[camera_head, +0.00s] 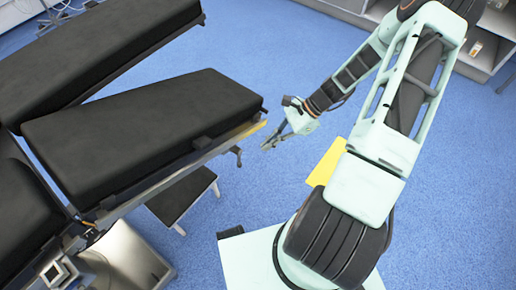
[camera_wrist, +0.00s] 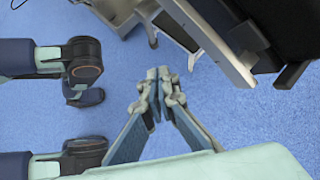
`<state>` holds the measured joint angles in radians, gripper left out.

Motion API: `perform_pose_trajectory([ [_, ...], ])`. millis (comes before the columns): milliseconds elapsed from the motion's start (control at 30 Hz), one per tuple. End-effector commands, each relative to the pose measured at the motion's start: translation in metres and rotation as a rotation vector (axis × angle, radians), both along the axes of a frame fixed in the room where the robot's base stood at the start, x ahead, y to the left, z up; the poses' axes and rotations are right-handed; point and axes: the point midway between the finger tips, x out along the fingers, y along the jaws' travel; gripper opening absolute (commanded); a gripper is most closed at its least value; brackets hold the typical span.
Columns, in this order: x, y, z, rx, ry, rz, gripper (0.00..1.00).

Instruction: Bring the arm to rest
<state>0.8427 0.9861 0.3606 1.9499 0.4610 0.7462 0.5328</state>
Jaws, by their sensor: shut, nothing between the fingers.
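My gripper (camera_head: 270,144) is at the end of my arm, in the head view just right of the operating table's near leg section (camera_head: 140,130). Its fingers come together and hold nothing. In the wrist view my gripper (camera_wrist: 160,76) also shows with its fingertips together above blue floor. The edge of the operating table (camera_wrist: 225,55) lies beyond and to the right of the fingertips there. My gripper appears apart from the table.
A dark-topped step stool (camera_head: 183,196) stands on the blue floor below the table. A shelf unit (camera_head: 484,45) stands at the top right. A yellow patch (camera_head: 325,162) shows behind my arm. Open floor lies between the table and the shelf.

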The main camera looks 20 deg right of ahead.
Motion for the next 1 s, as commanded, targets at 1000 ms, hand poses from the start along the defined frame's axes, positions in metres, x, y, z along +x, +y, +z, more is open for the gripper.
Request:
perform_pose_trajectory([
  [1000,0.066,-0.077,0.067,-0.285,-0.22,0.228,0.0],
])
